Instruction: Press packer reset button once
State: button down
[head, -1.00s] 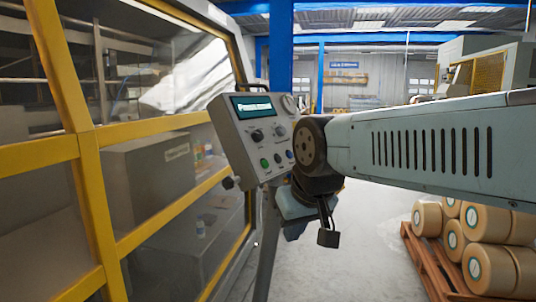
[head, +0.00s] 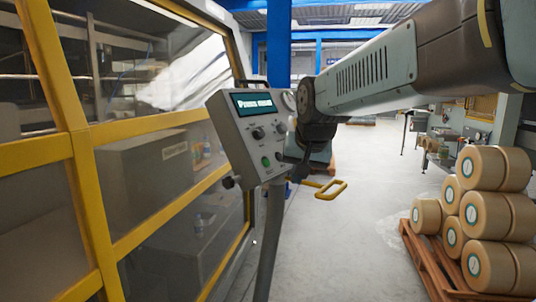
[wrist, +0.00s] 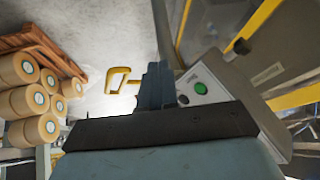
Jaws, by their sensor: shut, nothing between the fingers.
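The packer's control panel (head: 240,140) is a grey box on a slanted post, with a lit screen (head: 254,104) of blurred text. Below the screen are dark knobs (head: 258,133), a green button (head: 265,161) and a small dark button (head: 278,160). No reset label is legible. In the wrist view, the panel (wrist: 235,85) lies right of my gripper (wrist: 158,82), with the green button (wrist: 201,88) in sight. My gripper's fingers are shut and empty, close beside the panel's edge; contact cannot be told. In the head view, my wrist stands at the panel's right edge and the fingertips are not clear.
The packer's yellow-framed glazed guard (head: 90,145) stands along the left. A yellow looped handle (head: 331,189) sticks out beyond the panel. A pallet (head: 440,270) of stacked brown rolls (head: 490,215) is at the right. The floor between is open.

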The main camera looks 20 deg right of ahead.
jog(key=w+d+r+m+h, duration=0.1)
jog(key=w+d+m, duration=0.3)
jog(key=w+d, duration=0.5)
jog(key=w+d+r+m+t+h, duration=0.1)
jog(key=w+d+r+m, duration=0.2)
jog(key=w+d, duration=0.5)
jog(key=shift+w+d+r+m, duration=0.15)
jog(key=shift+w+d+m, duration=0.25)
jog(key=shift+w+m, duration=0.35)
jog(key=w+a+f, duration=0.4)
jog(key=w, duration=0.2)
jog(key=shift+f, duration=0.2)
jog(key=shift+w+a, duration=0.15)
dwell(0.9)
jog(key=shift+w+a+f, duration=0.15)
jog(key=shift+w, duration=0.1)
